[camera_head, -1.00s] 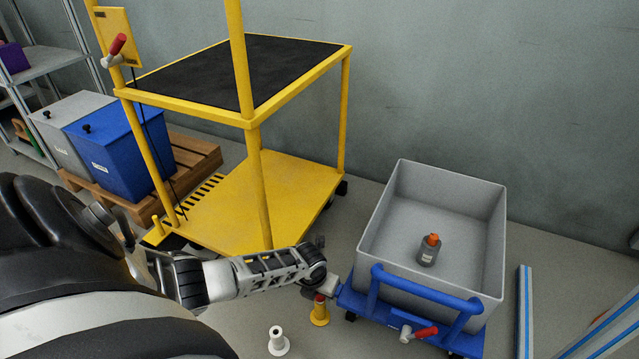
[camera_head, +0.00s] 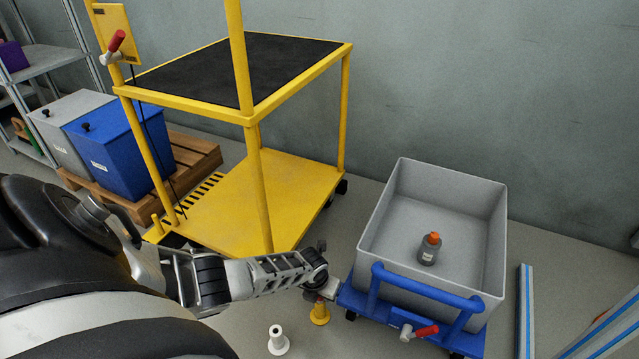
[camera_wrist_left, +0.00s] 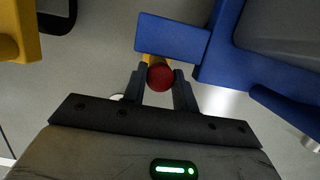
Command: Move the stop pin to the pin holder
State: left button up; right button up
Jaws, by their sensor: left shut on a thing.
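The stop pin shows as a round red knob (camera_wrist_left: 160,76) in the left wrist view, between the fingers of my left gripper (camera_wrist_left: 158,84), which is shut on it. In the head view the same gripper (camera_head: 320,295) is above a yellow flanged stand (camera_head: 320,314) on the floor and hides the red knob. Part of the yellow stand shows just beyond the knob in the wrist view. I cannot tell whether the pin still sits in it. A white flanged post (camera_head: 278,342), possibly the pin holder, stands to the left. My right gripper is not in view.
A blue cart (camera_head: 360,304) carrying a grey bin (camera_head: 375,215) with an orange-capped bottle (camera_head: 429,249) stands close on the right. A yellow trolley (camera_head: 290,185) is behind my arm. Blue and grey boxes (camera_head: 118,155) sit on a pallet at left.

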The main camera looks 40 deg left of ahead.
pick_arm(q)
jog(key=shift+r, duration=0.2)
jog(key=shift+w+p+v, duration=0.2)
jog(key=shift+p+v, duration=0.6)
jog(key=shift+v, duration=0.05)
jog(key=shift+w+p+v, duration=0.15)
jog(key=shift+p+v, duration=0.65)
jog(key=shift+p, duration=0.05)
jog(key=shift+w+p+v, duration=0.2)
jog(key=shift+p+v, duration=0.6)
jog(key=shift+v, duration=0.05)
jog(key=shift+a+r, duration=0.15)
jog(key=p+v, duration=0.1)
jog(key=v, duration=0.1)
jog(key=w+p+v, duration=0.1)
jog(key=p+v, duration=0.1)
jog(key=shift+a+r, duration=0.1)
jog(key=shift+a, duration=0.05)
jog(key=shift+s, duration=0.1)
